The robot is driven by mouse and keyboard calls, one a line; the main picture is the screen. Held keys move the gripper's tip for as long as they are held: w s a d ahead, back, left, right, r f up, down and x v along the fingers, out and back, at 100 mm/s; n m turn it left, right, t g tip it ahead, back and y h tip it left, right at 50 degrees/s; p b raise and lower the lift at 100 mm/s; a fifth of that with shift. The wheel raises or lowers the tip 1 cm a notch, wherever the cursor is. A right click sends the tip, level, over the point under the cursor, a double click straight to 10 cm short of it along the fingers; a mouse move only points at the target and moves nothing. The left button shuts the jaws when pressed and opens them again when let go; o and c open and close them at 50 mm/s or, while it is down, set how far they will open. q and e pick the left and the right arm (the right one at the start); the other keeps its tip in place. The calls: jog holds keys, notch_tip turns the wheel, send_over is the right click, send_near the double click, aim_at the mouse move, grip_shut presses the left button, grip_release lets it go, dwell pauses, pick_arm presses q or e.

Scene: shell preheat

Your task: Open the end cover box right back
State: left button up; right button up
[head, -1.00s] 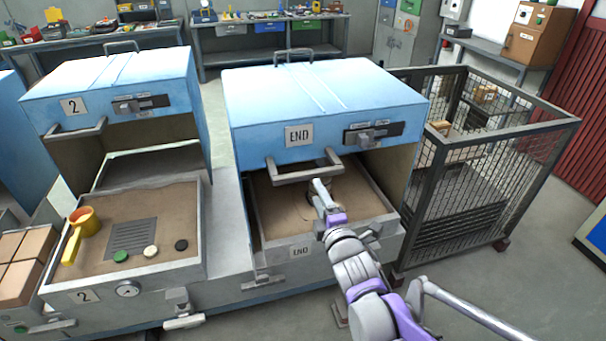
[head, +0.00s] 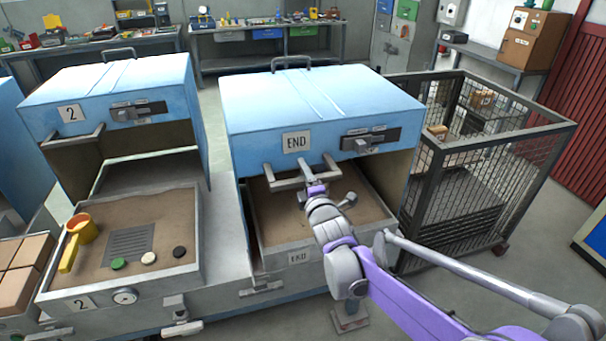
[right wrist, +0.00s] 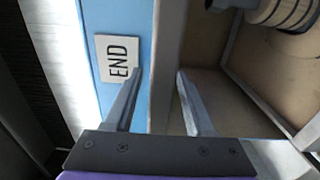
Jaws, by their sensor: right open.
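The end cover box is a blue cover (head: 320,100) with an END plate (head: 297,142), raised above a sand-filled grey lower box (head: 285,258). A grey U-shaped handle (head: 285,184) sticks out from the cover's lower front edge. My right gripper (head: 313,188) is at the right part of this handle. In the right wrist view its two fingers (right wrist: 160,74) are apart, with a grey-brown bar that looks like the handle running between them. The END plate (right wrist: 118,58) shows beside one finger. Whether the fingers touch the bar cannot be told. My left gripper is not in view.
A wire mesh cage cart (head: 480,165) stands close at the right. Workbenches (head: 265,55) line the back. Floor at the front right is clear.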

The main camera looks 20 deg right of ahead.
grip_shut()
dwell(1.4)
